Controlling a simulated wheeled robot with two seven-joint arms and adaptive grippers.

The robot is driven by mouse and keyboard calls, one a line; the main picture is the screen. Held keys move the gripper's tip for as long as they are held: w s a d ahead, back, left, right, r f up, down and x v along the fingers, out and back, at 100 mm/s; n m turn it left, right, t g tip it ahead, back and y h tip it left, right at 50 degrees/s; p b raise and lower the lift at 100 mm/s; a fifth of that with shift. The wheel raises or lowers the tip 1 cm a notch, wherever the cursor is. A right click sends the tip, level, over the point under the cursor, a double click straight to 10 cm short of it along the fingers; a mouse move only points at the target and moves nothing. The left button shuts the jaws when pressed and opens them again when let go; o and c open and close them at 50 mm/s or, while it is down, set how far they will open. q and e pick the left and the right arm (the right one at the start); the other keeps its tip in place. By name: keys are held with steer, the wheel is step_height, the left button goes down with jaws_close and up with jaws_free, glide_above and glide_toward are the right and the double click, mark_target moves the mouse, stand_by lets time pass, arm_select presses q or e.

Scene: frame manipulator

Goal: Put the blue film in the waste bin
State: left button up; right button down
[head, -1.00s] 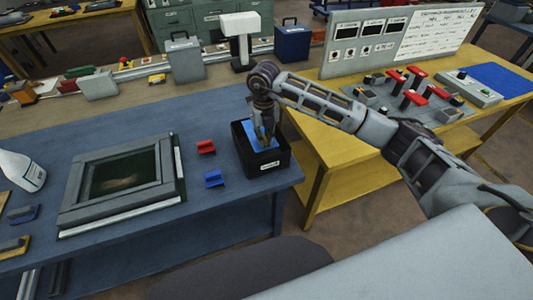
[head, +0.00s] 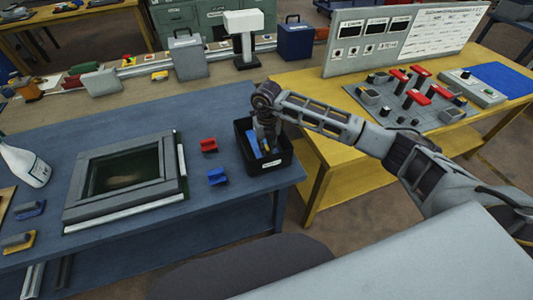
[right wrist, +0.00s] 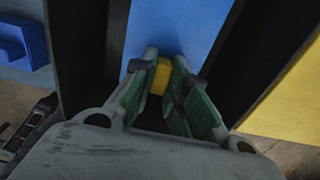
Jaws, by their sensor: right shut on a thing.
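The blue film (head: 254,142) is partly inside the black waste bin (head: 270,167) at the right end of the blue table. My right gripper (head: 267,146) points down into the bin. In the right wrist view, its fingers (right wrist: 162,82) are shut on a yellow piece (right wrist: 161,76) at the blue film (right wrist: 180,30), between the bin's dark walls. The lower part of the film is hidden by the bin wall and gripper. My left gripper is not in view.
A grey frame (head: 80,190) with a dark panel lies left of the bin. Red (head: 209,145) and blue (head: 217,177) clamps lie between them. A yellow table (head: 330,150) with a control panel stands at the right. A white bottle (head: 27,165) is at the far left.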

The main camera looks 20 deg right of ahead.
stand_by(0.3)
steer(key=shift+f+p, duration=0.3)
steer(key=shift+f, duration=1.6)
steer(key=shift+f, duration=0.15)
steer(key=c, duration=1.4)
jaws_free()
